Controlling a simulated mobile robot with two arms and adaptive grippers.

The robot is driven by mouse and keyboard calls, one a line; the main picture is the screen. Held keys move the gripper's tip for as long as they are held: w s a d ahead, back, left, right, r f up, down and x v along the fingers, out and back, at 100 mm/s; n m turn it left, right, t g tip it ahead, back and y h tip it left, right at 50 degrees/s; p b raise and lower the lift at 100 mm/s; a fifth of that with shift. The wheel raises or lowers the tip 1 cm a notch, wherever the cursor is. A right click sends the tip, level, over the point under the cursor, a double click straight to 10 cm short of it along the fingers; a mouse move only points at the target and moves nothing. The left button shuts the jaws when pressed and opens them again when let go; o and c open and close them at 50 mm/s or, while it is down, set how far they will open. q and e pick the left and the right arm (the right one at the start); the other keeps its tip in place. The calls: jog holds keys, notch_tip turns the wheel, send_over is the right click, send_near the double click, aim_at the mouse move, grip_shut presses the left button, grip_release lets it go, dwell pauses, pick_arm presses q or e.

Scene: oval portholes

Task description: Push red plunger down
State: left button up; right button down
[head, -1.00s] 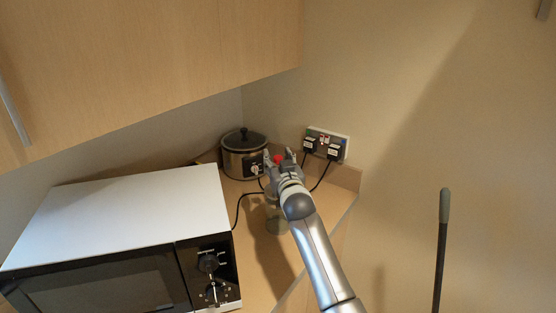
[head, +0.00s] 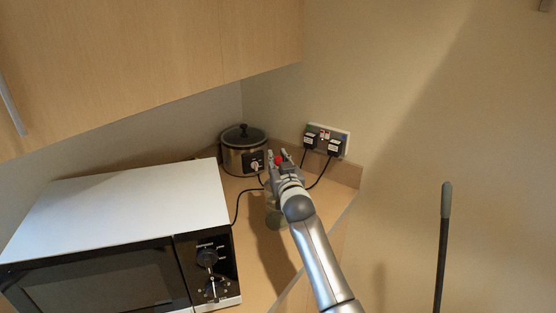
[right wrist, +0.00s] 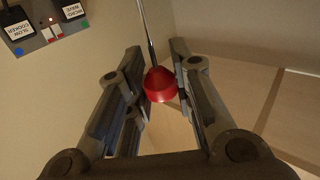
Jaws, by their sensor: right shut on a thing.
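The red plunger knob (head: 278,160) shows between the fingertips of my right gripper (head: 278,156) in the head view. In the right wrist view, the red knob (right wrist: 160,86) sits between the two fingers of the right gripper (right wrist: 158,66), which is shut on it. A thin metal rod (right wrist: 150,35) runs from the knob toward the top of that view. In the head view, a clear glass vessel (head: 276,218) stands on the counter below the gripper, partly hidden by my arm. My left gripper is not in view.
A slow cooker (head: 243,152) stands behind the gripper, and a microwave (head: 120,225) is at the left. Black cables run from the wall socket (head: 328,140) across the counter (head: 262,250). Wooden cabinets (head: 150,60) hang above.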

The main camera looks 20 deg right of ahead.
notch_tip(320, 180, down, 2)
jog(key=shift+f+b, duration=0.25)
jog(key=shift+b, duration=0.15)
jog(key=shift+r, duration=0.15)
jog(key=c, duration=1.2)
grip_release()
jog(key=shift+c, duration=0.2)
jog(key=s+a, duration=0.1)
jog(key=s, duration=1.1)
